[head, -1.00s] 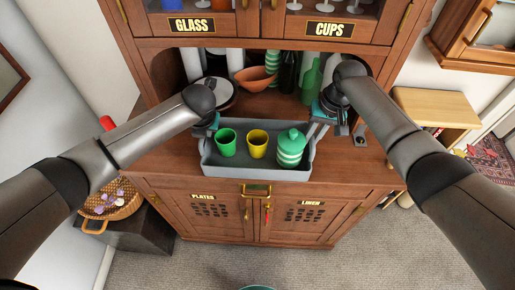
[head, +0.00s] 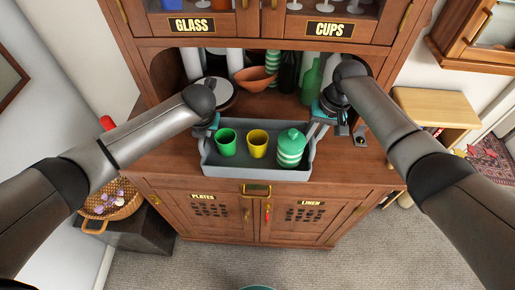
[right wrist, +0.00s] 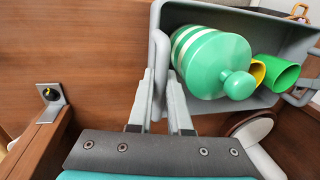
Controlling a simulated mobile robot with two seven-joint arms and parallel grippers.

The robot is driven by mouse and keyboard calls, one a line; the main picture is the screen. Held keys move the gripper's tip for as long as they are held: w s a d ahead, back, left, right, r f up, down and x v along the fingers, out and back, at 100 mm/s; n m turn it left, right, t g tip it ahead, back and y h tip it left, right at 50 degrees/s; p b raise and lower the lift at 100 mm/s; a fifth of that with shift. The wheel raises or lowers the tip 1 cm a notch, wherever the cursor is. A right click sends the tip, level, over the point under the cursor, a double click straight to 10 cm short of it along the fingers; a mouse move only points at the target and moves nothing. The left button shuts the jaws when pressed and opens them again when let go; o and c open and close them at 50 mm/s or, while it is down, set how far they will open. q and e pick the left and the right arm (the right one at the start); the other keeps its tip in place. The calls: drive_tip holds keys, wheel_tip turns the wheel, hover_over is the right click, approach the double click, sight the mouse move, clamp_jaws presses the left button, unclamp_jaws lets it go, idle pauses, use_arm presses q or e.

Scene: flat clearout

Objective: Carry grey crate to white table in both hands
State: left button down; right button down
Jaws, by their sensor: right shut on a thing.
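The grey crate (head: 258,174) stands at the front edge of the wooden cabinet's counter. It holds a green cup (head: 227,142), a yellow cup (head: 258,143) and a green-and-white striped jar (head: 291,147), all upright. My right gripper (head: 315,130) is at the crate's right end. I cannot make out a white table.
Behind the crate, the cabinet niche holds an orange bowl (head: 257,78), plates and green bottles (head: 312,82). A basket (head: 112,202) sits on a dark box at left. A light wood shelf (head: 437,107) stands at right. Carpet in front is mostly clear.

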use_arm(q)
drive_tip(key=shift+w+r, duration=0.1)
drive_tip(key=shift+r, duration=0.05)
use_arm(e)
drive_tip(key=shift+w+r, duration=0.1)
drive_tip(key=shift+r, duration=0.1)
idle(0.5)
use_arm(q)
drive_tip(key=shift+r, duration=0.1)
use_arm(e)
drive_tip(key=shift+r, duration=0.1)
